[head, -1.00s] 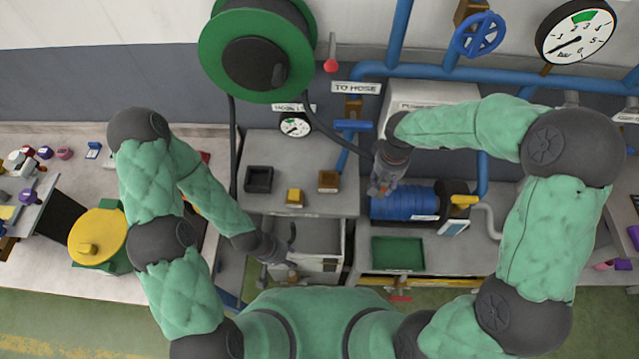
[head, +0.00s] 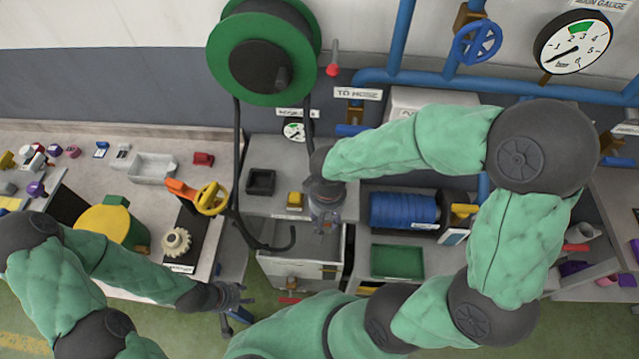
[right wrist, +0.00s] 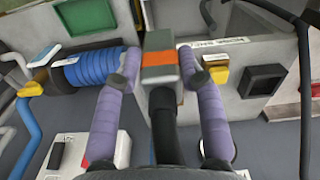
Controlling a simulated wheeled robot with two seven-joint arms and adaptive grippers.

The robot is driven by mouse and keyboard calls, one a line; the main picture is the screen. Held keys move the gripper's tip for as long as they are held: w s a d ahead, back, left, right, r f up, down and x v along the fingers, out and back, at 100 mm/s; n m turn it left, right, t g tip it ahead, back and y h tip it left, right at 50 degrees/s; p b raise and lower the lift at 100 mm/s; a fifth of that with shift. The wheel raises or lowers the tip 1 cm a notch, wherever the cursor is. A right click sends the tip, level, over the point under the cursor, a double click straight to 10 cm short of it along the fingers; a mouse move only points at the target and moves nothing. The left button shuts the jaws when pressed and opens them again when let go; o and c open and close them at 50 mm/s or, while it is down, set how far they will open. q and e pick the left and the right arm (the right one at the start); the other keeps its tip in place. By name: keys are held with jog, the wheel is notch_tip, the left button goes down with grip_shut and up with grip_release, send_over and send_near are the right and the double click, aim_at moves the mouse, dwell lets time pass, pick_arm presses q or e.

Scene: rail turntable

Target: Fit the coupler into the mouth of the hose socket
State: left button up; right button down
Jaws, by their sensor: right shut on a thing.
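My right gripper (head: 323,226) points down over the front of the grey shelf unit. In the right wrist view it is shut on the coupler (right wrist: 159,68), a grey block with an orange band and a black stem running back between the fingers. The coupler is hardly visible in the head view. I cannot tell for sure which fitting is the hose socket; a brown block on the shelf, seen earlier, is now hidden behind my right gripper.
A yellow block (head: 295,200) and a black open box (head: 261,181) stand left of my right gripper. A blue coil (head: 403,210) and a green tray (head: 397,262) are right. A black hose (head: 238,150) hangs from the green reel (head: 222,50), its hooked end over the bin.

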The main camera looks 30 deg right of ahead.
jog(key=w+d+p, duration=0.1)
jog(key=w+d, duration=0.8)
jog(key=w, duration=0.6)
jog(key=shift+s+f, duration=0.15)
jog(key=shift+f, duration=1.65)
jog(key=shift+s+f, duration=0.15)
jog(key=shift+f, duration=1.6)
jog(key=shift+a, duration=0.1)
jog(key=shift+s+f, duration=0.1)
jog(key=c, duration=0.8)
grip_release()
jog(key=shift+o, duration=0.2)
